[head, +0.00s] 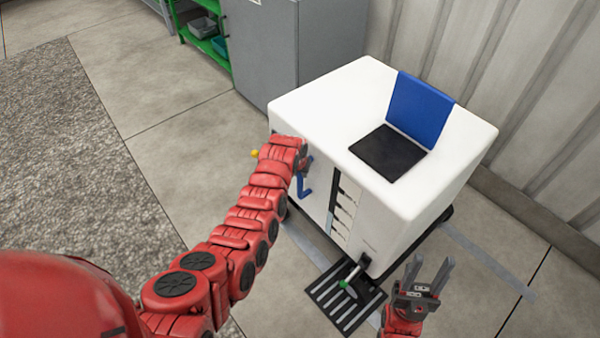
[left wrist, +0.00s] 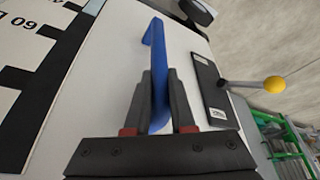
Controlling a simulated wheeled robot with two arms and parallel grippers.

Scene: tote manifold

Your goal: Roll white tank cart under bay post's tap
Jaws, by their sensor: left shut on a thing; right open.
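The white tank cart (head: 320,103) stands on the floor at centre right in the head view. A blue lid stands open above a black square on its top. My left gripper (head: 303,168) is at the cart's near left side, shut on the blue handle (head: 305,189). In the left wrist view the handle (left wrist: 158,65) stands between the two dark fingers. A yellow-knobbed lever (left wrist: 270,84) sticks out beside it. My right gripper (head: 428,270) is open and empty, to the right of the cart's near corner. I cannot make out a bay post.
A black floor grate (head: 343,300) lies at the cart's near corner, with a green-tipped fitting (head: 345,283) above it. A grey cabinet (head: 262,50) and green shelf (head: 207,42) stand behind. A corrugated wall (head: 540,95) is at right. Floor at left is clear.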

